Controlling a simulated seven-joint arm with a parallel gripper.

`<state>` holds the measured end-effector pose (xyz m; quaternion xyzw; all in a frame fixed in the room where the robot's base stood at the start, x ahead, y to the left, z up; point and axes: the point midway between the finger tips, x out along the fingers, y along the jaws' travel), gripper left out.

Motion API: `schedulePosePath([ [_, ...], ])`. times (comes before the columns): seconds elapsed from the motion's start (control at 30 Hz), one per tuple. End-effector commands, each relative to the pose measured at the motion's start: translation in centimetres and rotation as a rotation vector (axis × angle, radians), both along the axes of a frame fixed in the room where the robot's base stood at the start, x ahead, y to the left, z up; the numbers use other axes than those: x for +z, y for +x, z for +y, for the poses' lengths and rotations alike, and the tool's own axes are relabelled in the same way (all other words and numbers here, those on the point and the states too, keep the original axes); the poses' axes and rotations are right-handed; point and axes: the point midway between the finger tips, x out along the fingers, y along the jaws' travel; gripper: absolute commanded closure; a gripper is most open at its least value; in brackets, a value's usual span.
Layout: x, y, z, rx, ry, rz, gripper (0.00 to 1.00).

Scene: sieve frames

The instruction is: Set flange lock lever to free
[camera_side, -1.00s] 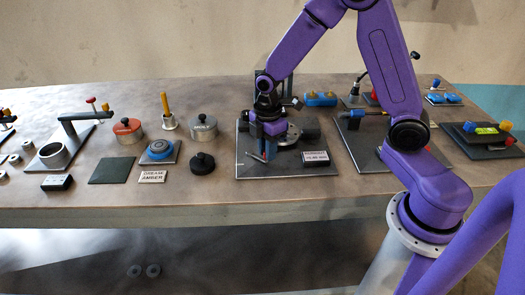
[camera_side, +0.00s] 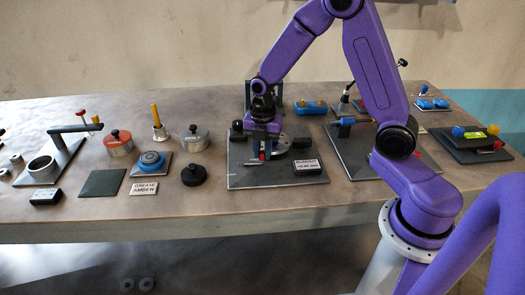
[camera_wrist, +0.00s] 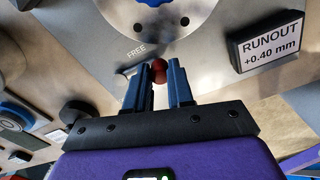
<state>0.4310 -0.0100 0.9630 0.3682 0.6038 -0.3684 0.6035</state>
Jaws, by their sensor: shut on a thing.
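The flange lock lever shows as a red ball knob (camera_wrist: 159,72) between my blue fingertips in the wrist view; most of its arm is hidden by my gripper. My gripper (camera_wrist: 160,80) is shut on this knob, low over the grey base plate. The printed word FREE (camera_wrist: 136,52) is on the plate just beyond and left of the knob. The round flange (camera_wrist: 165,12) is at the top of the wrist view, with dark bolt holes.
A RUNOUT +0.40 mm display (camera_wrist: 268,43) stands right of the gripper, apart from it. Left of the plate are a black knob (camera_side: 194,175), a blue round dial (camera_side: 152,162) and lidded pots. Another plate (camera_side: 350,165) lies to the right.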

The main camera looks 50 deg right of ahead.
Motion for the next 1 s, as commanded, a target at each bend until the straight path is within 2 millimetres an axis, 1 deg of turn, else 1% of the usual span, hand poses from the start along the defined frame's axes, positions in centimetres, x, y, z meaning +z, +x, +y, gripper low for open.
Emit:
schedulePosePath([
  [0.47, 0.09, 0.14, -0.05, 0.015, 0.0, -0.002, 1.0],
  [0.5, 0.09, 0.14, -0.05, 0.015, 0.0, -0.002, 0.71],
  [0.57, 0.09, 0.13, -0.06, 0.015, 0.0, -0.002, 0.52],
  [0.87, 0.09, 0.1, -0.06, 0.015, 0.0, -0.001, 0.52],
  [1.0, 0.87, 0.14, -0.06, 0.014, 0.0, -0.002, 0.52],
])
